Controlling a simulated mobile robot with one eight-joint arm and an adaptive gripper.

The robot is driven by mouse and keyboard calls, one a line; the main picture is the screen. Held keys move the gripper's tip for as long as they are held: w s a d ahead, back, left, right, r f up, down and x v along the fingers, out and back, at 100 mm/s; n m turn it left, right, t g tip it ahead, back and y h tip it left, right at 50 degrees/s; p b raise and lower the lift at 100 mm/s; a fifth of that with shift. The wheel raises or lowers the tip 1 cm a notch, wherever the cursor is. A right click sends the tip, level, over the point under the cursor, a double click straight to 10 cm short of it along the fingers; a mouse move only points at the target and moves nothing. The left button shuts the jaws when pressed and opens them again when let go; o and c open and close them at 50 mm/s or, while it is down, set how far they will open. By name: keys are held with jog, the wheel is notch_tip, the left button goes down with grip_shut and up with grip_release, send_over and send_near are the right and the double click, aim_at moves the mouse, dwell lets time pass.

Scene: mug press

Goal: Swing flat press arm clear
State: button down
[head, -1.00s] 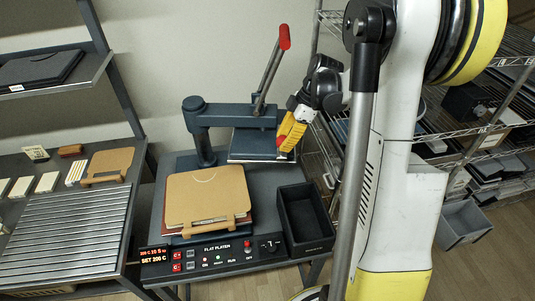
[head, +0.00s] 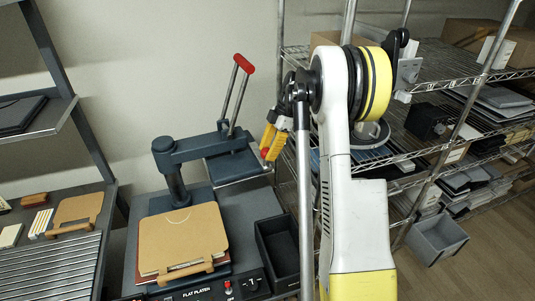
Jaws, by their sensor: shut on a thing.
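The flat press arm (head: 205,148) runs from its dark blue post (head: 175,182) to the right. It carries the upper platen (head: 236,168) and a lever with a red grip (head: 244,64). The platen hangs behind and right of the lower bed, clear of the tan board (head: 183,238) that lies there. My yellow gripper (head: 266,152) is at the right side of the upper platen and is shut on the press arm's end. Its fingertips and the exact grip point are small and partly hidden.
A black open bin (head: 279,249) stands right of the bed. A wire shelf rack (head: 452,66) with boxes stands close behind my arm. A side table with a ribbed top (head: 48,268) and a tan board (head: 77,213) is at left.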

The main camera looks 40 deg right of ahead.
jog(key=shift+w+r, duration=0.1)
jog(key=shift+w, duration=0.1)
jog(key=c, duration=1.1)
grip_release()
jog(key=shift+c, duration=0.2)
jog(key=shift+o, duration=1.1)
jog(key=shift+w, duration=0.25)
jog(key=shift+s, duration=0.2)
jog(key=v, duration=0.7)
jog(key=shift+r, duration=0.15)
jog(key=shift+d, duration=0.15)
